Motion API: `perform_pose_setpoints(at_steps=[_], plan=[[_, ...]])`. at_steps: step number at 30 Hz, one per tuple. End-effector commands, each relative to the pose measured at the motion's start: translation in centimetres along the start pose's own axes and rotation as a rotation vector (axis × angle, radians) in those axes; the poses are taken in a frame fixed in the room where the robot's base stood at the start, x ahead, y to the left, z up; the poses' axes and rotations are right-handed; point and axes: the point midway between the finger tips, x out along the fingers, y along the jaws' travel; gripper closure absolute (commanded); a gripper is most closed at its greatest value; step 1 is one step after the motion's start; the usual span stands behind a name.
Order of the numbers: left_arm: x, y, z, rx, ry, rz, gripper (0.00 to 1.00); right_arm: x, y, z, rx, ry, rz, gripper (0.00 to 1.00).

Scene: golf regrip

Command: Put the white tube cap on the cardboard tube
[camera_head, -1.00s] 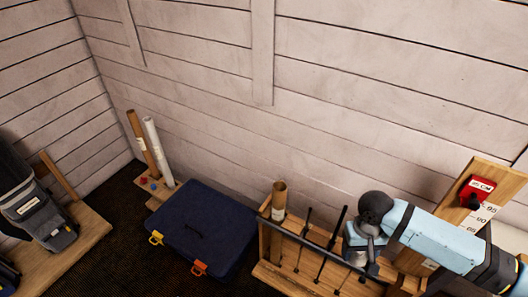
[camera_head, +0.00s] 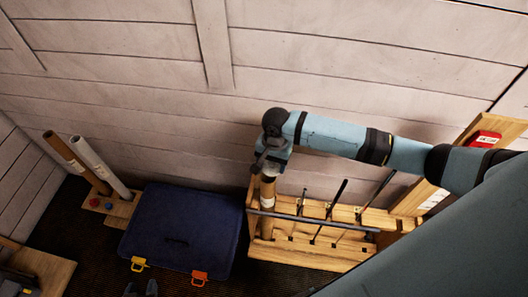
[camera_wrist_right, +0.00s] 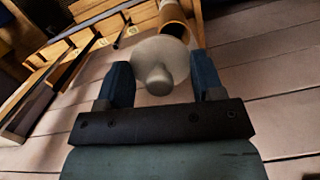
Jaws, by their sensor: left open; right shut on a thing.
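The cardboard tube (camera_head: 267,192) stands upright at the left end of the wooden club rack. My right gripper (camera_head: 268,168) is just above its top in the head view. In the right wrist view my right gripper (camera_wrist_right: 162,82) is shut on the white tube cap (camera_wrist_right: 160,62), a round disc with a knob facing the camera. The tube's open end (camera_wrist_right: 173,28) shows just beyond the cap, partly hidden by it; the cap looks off to one side of the opening and not seated. My left gripper (camera_head: 140,290) is open at the bottom edge of the head view, apart from these things.
The wooden rack (camera_head: 300,255) holds several dark clubs to the right of the tube. A dark blue case (camera_head: 185,225) lies left of the rack. A brown tube (camera_head: 75,160) and a white tube (camera_head: 98,163) stand at the left. A plank wall is close behind.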

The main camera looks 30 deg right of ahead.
Motion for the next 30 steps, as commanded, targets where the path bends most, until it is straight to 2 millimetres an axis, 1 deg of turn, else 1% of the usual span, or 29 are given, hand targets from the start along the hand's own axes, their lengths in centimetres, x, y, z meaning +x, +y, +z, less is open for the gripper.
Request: perform_pose_setpoints(at_steps=[1, 3, 6, 9, 13, 21, 26, 30], plan=[[-0.3, 0.0, -0.4, 0.0, 0.0, -0.001, 0.57, 0.2, -0.3, -0.5, 0.126, -0.006, -0.015, 0.52], [-0.5, 0.0, -0.6, 0.0, -0.001, -0.001, 0.57, 0.7, -0.7, -1.3, 0.293, -0.01, -0.034, 0.52], [-0.7, 0.1, -0.6, -0.002, -0.005, -0.001, 0.57, 1.3, -1.1, -2.1, 0.475, -0.017, -0.056, 0.52], [-0.9, 0.2, -0.4, -0.005, -0.009, -0.001, 0.57, 1.7, -1.2, -2.6, 0.585, -0.023, -0.069, 0.52], [-1.0, 0.3, -0.2, -0.007, -0.013, -0.001, 0.57, 1.9, -1.3, -2.9, 0.633, -0.025, -0.074, 0.52], [-1.0, 0.2, -0.2, -0.007, -0.013, -0.002, 0.57, 1.8, -1.3, -2.9, 0.632, -0.025, -0.074, 0.52], [-1.2, 0.1, -1.1, -0.005, -0.007, -0.004, 0.57, 1.6, -1.3, -2.8, 0.631, -0.025, -0.074, 0.52], [-1.7, -0.1, -2.4, -0.003, 0.0, -0.008, 0.57, 1.3, -1.4, -2.7, 0.631, -0.027, -0.076, 0.52]])
